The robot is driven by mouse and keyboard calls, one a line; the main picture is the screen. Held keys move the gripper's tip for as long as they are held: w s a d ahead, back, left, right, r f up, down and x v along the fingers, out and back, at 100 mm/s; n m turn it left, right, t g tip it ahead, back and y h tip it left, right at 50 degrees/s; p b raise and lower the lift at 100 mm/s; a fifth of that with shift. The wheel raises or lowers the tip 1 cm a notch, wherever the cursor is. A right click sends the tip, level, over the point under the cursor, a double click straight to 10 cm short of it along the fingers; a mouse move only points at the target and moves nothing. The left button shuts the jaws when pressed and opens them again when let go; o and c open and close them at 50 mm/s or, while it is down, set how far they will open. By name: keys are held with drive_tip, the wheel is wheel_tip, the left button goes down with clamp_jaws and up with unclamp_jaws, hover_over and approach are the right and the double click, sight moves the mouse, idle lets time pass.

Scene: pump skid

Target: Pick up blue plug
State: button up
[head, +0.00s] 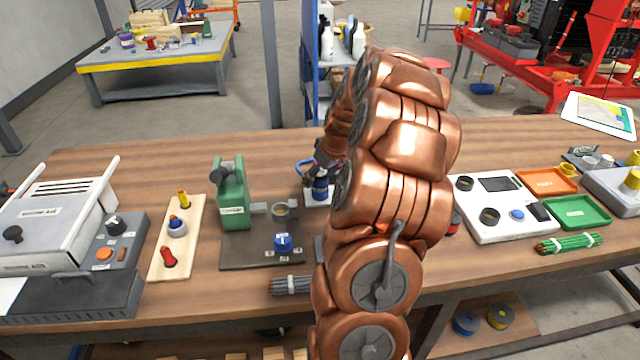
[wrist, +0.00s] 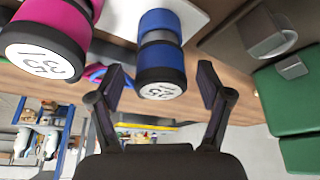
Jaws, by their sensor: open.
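The blue plug (head: 320,188) stands on a small white plate in the middle of the bench in the head view, partly covered by my gripper. In the wrist view the blue plug (wrist: 161,50) is a blue cylinder with dark bands, a grey ring and a white numbered end label. My gripper (wrist: 161,82) is open, with one finger on each side of the plug's near end. The fingers look apart from it, and nothing is held. In the head view my gripper (head: 322,165) is small and partly hidden by my arm.
A magenta plug (wrist: 45,38) stands close beside the blue one in the wrist view. A green pump (head: 232,195) on a dark base stands left of the blue plug. A bundle of grey rods (head: 291,285) lies near the front edge. My arm hides the bench behind it.

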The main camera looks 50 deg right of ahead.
drive_tip(key=shift+w+f, duration=0.1)
drive_tip(key=shift+f, duration=0.2)
drive_tip(key=c, duration=1.4)
drive_tip(key=shift+o, duration=0.2)
drive_tip(key=shift+r, duration=0.1)
drive_tip(key=shift+r+b, duration=0.55)
drive_tip(key=shift+r, duration=1.1)
drive_tip(key=s+a+r+b, duration=0.1)
drive_tip(key=s+a+b, duration=0.2)
drive_tip(key=s+a, duration=0.6)
drive_tip(key=s, duration=0.4)
drive_tip(key=shift+a+r, duration=0.25)
drive_tip(key=shift+r, duration=0.05)
drive_tip(key=shift+w, duration=0.1)
